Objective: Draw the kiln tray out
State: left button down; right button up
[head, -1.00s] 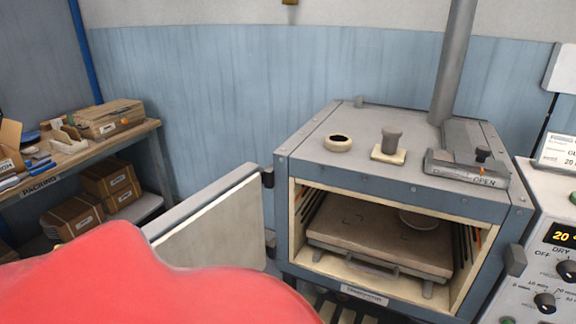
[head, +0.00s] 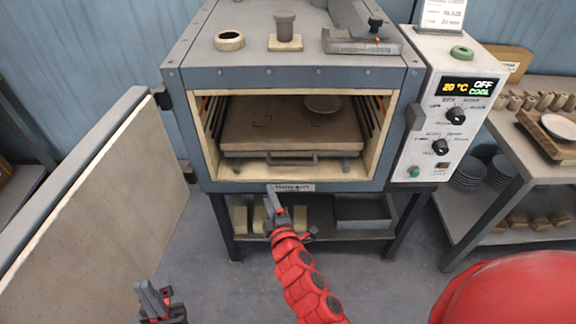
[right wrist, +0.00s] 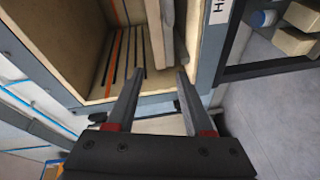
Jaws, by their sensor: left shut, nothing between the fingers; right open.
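The kiln tray (head: 285,128) is a flat brown slab lying inside the open kiln (head: 268,76), with a small pale dish (head: 322,104) on it. Its grey bar handle (head: 292,161) faces out at the opening. My right gripper (head: 277,196) is open and empty, in front of the kiln near the label plate under the opening, apart from the handle. In the right wrist view, its two fingers (right wrist: 161,78) point toward the opening, where an edge of the tray (right wrist: 161,30) shows. My left gripper (head: 151,292) is shut and empty at the lower left, away from the kiln.
The kiln door (head: 95,205) is swung wide open on the left. A control panel (head: 450,115) stands to the right of the kiln, and a table (head: 515,135) with dishes beyond it. A shelf under the kiln holds pale blocks and a dark bin (head: 362,210). Floor in front is clear.

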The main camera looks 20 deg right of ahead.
aim_at(291, 165)
jog(key=d+g+h, duration=0.2)
jog(key=d+h, duration=0.2)
jog(key=d, duration=0.2)
jog(key=shift+m, duration=0.4)
jog(key=x, duration=1.1)
jog(key=d+f+x, duration=0.1)
jog(key=x, duration=0.4)
jog(key=shift+w+d+b, duration=0.1)
jog(key=shift+b, duration=0.2)
jog(key=shift+w, duration=0.25)
grip_shut()
